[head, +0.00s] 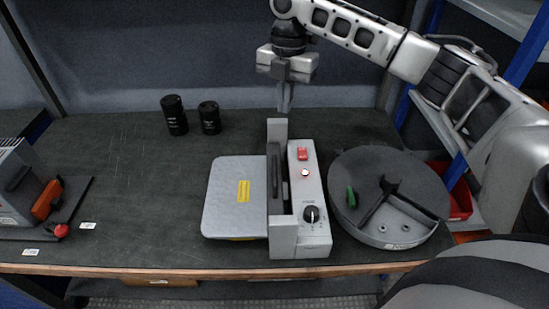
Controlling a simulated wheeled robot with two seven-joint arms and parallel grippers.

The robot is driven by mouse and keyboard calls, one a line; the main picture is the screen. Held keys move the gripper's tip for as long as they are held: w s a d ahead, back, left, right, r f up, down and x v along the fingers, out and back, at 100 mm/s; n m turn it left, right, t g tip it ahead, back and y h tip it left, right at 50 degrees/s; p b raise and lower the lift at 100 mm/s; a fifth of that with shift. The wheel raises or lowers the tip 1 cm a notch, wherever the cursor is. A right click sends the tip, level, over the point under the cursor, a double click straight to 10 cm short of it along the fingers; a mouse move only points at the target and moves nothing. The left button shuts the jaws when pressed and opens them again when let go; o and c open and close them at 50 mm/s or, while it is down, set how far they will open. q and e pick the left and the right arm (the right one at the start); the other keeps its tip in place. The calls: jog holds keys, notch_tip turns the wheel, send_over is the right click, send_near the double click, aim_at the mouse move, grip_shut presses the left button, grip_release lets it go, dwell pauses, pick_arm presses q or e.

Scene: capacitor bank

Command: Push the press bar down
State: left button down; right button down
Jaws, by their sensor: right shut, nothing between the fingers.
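The press machine (310,226) stands near the middle of the workbench, with a red switch, a small round light and a black dial on its top. Along its left side runs a long bar with light grey ends and a dark middle (273,178), which looks like the press bar. How far it is raised is hard to tell from this angle. My right gripper (284,108) points down, shut and empty, at the far end of this bar. Whether its tips touch the bar cannot be told. My left gripper is not in view.
A flat grey plate with a yellow label (222,198) adjoins the machine's left. A round dark grey unit with a black handle (420,182) stands close on its right. Two black cylinders (175,115) stand behind left. The left-middle bench is clear.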

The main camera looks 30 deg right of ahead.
jog(key=shift+w+d+r, duration=0.1)
jog(key=shift+d+r, duration=0.05)
jog(key=shift+r, duration=2)
